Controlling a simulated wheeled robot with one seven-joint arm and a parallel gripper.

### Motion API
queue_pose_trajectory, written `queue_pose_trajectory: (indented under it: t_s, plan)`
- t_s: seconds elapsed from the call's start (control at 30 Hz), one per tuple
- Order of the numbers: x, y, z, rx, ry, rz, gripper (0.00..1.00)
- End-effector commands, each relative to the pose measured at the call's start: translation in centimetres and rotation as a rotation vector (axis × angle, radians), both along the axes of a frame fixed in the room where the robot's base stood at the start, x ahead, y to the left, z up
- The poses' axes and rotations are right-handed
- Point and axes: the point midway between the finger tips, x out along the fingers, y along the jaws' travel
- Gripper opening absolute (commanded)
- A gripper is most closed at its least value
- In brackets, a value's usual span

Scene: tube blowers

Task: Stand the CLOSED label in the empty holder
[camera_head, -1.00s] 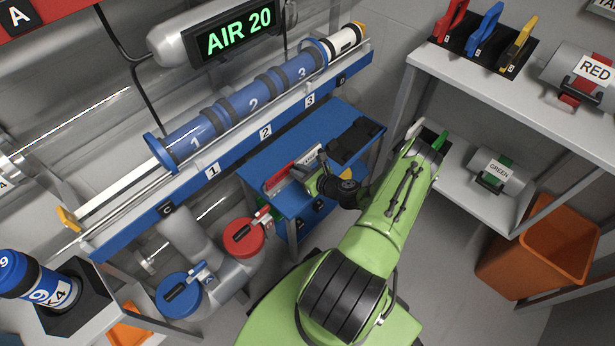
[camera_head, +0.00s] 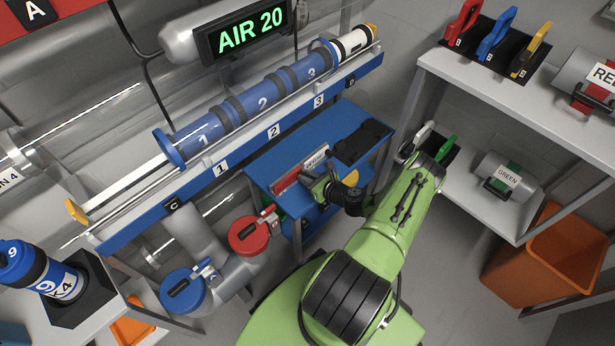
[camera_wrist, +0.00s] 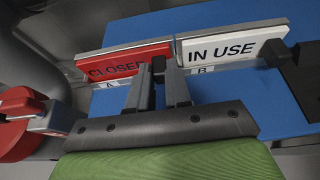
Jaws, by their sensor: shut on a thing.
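The red CLOSED label (camera_wrist: 125,57) is at the left in the wrist view, upright over the slot marked A. It also shows as a red strip in the head view (camera_head: 286,180). My gripper (camera_wrist: 159,74) is shut on its right end, and the fingers cover part of the lettering. The holder at A is mostly hidden behind the label, and I cannot tell whether the label's lower edge rests in it. The white IN USE label (camera_wrist: 222,49) stands in the holder marked B, just to the right of the CLOSED label.
The holders are on a blue bench (camera_head: 270,160) with a black tray (camera_head: 362,142) to the right. A red-capped valve (camera_head: 248,235) and a blue-capped one (camera_head: 182,291) stand at the left. The long blue tube rack (camera_head: 265,103) runs behind.

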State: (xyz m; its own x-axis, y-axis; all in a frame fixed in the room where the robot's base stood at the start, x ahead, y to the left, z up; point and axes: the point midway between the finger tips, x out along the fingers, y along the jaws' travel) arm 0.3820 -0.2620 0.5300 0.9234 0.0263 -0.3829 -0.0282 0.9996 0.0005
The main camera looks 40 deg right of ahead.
Motion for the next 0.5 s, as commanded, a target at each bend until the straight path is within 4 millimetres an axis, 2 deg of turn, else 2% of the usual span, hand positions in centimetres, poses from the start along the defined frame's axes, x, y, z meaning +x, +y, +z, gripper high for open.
queue_pose_trajectory:
  t_s: [0.17,0.2,0.3,0.4,0.5]
  plan:
    - [0.00,0.02,-0.23,0.001,0.000,0.000,0.00]
    - [0.00,0.02,-0.26,0.001,0.000,0.000,0.20]
    - [-0.01,0.03,-0.26,0.001,0.000,0.000,0.35]
    - [-0.01,0.02,-0.25,0.001,0.000,0.000,0.48]
    - [-0.01,0.02,-0.25,0.001,0.000,0.000,0.48]
